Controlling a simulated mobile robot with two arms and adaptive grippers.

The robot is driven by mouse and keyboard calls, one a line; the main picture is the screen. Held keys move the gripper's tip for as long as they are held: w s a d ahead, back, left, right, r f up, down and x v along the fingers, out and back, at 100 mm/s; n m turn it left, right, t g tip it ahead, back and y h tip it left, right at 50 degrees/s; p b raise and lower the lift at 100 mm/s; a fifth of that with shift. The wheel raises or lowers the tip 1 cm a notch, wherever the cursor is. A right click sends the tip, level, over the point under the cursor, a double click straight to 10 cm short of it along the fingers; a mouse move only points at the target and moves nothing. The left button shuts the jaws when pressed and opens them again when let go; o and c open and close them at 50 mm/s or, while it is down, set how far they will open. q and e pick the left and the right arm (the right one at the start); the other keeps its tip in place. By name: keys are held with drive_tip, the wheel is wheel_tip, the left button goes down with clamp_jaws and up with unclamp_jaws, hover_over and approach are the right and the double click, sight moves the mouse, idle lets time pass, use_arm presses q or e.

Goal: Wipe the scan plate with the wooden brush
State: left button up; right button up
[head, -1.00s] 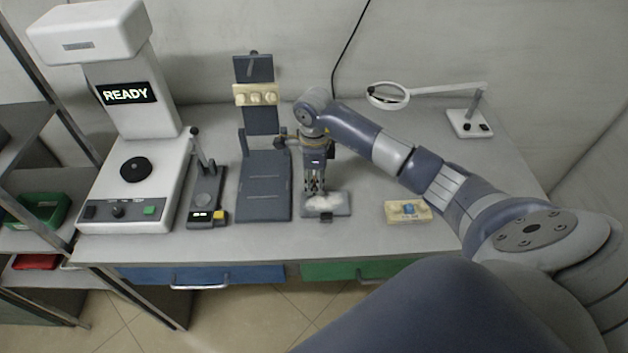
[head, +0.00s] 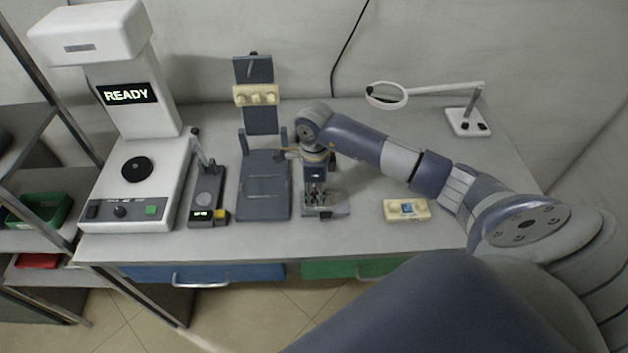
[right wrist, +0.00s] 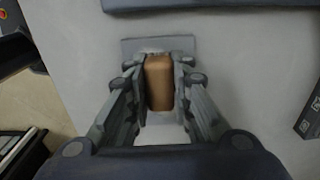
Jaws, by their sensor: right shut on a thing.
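The wooden brush shows as a brown block (right wrist: 159,82) between the fingers in the right wrist view. My right gripper (head: 317,203) is shut on it, pointing down at a small grey plate (head: 340,209) near the table's front edge. In the right wrist view the plate (right wrist: 132,46) shows behind the brush, with a white patch (right wrist: 162,132) on the near side. The bristles are hidden, so contact with the plate cannot be told. A white machine (head: 140,182) reading READY has a black disc (head: 134,169). Which surface is the scan plate is unclear. My left gripper is not in view.
A dark stand (head: 265,190) with a cream rack (head: 256,96) is just left of my right gripper. A small lever device (head: 207,190) stands farther left. A cream block with a blue button (head: 406,209) lies right. A magnifier lamp (head: 467,122) stands back right.

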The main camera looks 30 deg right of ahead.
sight(315, 212)
drive_tip(key=shift+s+a+f+p, duration=0.15)
drive_tip(key=shift+s+a, duration=0.15)
drive_tip(key=shift+s, duration=0.2)
drive_tip(key=shift+s+a+r+p, duration=0.1)
drive_tip(key=shift+s+a+p, duration=0.15)
drive_tip(key=shift+s, duration=0.25)
drive_tip(key=shift+s+a+f+p, duration=0.1)
drive_tip(key=shift+s+a, duration=0.25)
drive_tip(key=shift+s, duration=0.15)
drive_tip(key=shift+s+d, duration=0.3)
drive_tip(key=shift+d, duration=0.3)
drive_tip(key=shift+w+d+f+b, duration=0.1)
drive_tip(key=shift+w+d+b, duration=0.25)
drive_tip(key=shift+w+b, duration=0.25)
drive_tip(key=shift+w+d+f+b, duration=0.1)
drive_tip(key=shift+w+d+b, duration=0.2)
drive_tip(key=shift+w+b, duration=0.3)
drive_tip(key=shift+w+d+r+b, duration=0.15)
drive_tip(key=shift+w+d+b, duration=0.1)
drive_tip(key=shift+b, duration=0.05)
